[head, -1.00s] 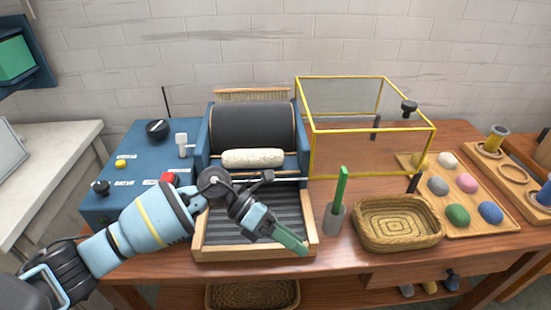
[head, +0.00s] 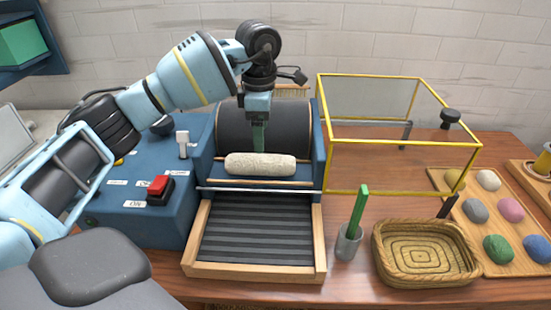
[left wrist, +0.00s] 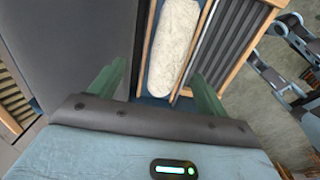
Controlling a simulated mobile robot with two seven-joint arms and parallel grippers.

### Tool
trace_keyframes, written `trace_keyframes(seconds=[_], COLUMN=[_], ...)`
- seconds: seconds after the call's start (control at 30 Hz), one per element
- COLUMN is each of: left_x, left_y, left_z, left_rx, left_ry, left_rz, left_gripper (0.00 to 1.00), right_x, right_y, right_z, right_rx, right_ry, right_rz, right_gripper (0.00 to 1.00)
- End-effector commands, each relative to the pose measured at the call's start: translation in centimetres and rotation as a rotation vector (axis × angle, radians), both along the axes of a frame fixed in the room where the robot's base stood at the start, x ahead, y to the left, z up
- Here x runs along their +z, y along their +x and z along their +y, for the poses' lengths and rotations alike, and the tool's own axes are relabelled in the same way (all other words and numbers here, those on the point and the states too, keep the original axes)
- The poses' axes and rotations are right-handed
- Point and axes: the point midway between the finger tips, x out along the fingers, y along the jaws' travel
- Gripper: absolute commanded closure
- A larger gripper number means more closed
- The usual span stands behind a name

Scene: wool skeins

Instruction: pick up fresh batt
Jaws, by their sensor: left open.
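The fresh batt (head: 260,164), a cream fuzzy roll, lies across the carding machine in front of its dark drum (head: 290,128). It also shows in the left wrist view (left wrist: 173,45), lengthwise between the two green fingers. My left gripper (head: 259,138) points down just behind and above the batt. In the left wrist view my left gripper (left wrist: 160,75) has its fingers spread wide, one on each side of the batt's line, with nothing held. Whether the fingers touch the batt cannot be told. My right gripper is not in view.
A yellow-framed clear guard (head: 400,143) stands raised right of the drum. A ribbed tray (head: 258,232) lies in front. A grey cup (head: 348,243) with a green stick, a wicker basket (head: 425,280) and a board with several coloured wool balls (head: 510,262) are to the right.

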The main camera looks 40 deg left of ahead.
Motion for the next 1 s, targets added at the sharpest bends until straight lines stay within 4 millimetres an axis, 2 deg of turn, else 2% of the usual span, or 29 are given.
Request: trace_keyframes(seconds=[0.13,0.37,0.63,1.0], left_x=[0.0,-1.9,-3.0,-7.4], left_y=[0.0,-0.1,-0.1,-0.4], left_z=[0.1,0.0,-0.2,-0.6], left_rx=[0.001,0.0,-0.001,0.0], left_ry=[0.001,-0.001,-0.002,-0.002], left_rz=[-0.002,0.001,-0.001,-0.001], left_gripper=[0.24,0.24,0.24,0.24], right_x=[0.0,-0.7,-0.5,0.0], right_y=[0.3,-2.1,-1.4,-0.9], right_z=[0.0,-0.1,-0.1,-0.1], right_rx=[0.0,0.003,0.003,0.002], right_ry=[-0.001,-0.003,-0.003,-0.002], right_rz=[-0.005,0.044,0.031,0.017], right_gripper=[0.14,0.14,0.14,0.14])
